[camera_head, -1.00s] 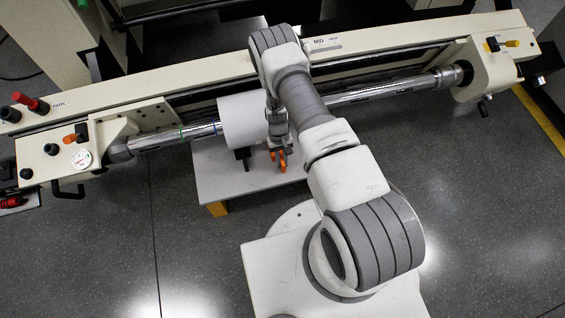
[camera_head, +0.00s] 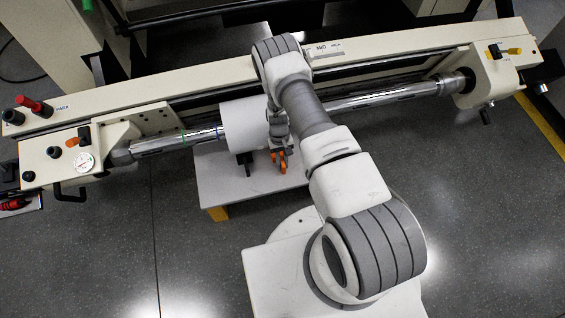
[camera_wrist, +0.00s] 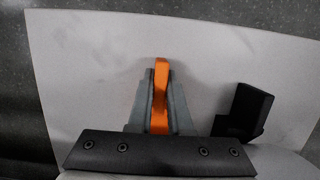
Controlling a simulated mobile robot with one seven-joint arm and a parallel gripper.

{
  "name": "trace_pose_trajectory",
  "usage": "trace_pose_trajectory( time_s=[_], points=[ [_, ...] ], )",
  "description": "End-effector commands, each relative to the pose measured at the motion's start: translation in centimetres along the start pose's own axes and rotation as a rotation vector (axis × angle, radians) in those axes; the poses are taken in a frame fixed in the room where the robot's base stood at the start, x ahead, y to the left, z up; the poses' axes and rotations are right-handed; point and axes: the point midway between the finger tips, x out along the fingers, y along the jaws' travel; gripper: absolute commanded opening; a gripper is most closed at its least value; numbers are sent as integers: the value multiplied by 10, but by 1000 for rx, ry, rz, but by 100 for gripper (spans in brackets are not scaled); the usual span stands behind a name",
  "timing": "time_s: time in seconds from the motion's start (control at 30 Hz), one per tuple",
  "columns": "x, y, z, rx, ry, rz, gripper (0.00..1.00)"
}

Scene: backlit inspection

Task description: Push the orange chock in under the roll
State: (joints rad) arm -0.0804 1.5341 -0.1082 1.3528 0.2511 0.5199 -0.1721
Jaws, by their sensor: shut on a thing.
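The orange chock (camera_head: 279,163) is on the pale table by the front right end of the white roll (camera_head: 243,125). My gripper (camera_wrist: 160,88) is shut on the chock, with one grey finger on each side. The chock (camera_wrist: 161,70) shows as an upright orange strip between the fingers in the wrist view. The roll sits on a shiny shaft; its edge shows at the bottom right of the wrist view. My arm and wrist partly hide the roll's right end. I cannot tell whether the chock touches the roll.
A black chock (camera_head: 245,161) stands left of the orange one by the roll; it is right of my fingers in the wrist view (camera_wrist: 243,112). The pale table (camera_head: 225,190) is bare in front. The shaft (camera_head: 355,99) runs right to its bearing.

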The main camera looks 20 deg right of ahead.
Motion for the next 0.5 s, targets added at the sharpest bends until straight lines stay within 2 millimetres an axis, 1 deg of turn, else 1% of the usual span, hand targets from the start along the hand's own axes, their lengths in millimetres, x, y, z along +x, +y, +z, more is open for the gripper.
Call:
trace_pose_trajectory(
  time_s=[0.03, 0.17, 0.2, 0.23, 0.5],
  points=[
    [0, 0, -1, 0, 2, 0, 19],
    [0, 0, -1, 0, 2, 0, 42],
    [-1, 0, -1, 0, 2, 0, 50],
    [-1, 0, -1, 0, 2, 0, 52],
    [-1, 0, -1, 0, 3, 0, 52]
  ],
)
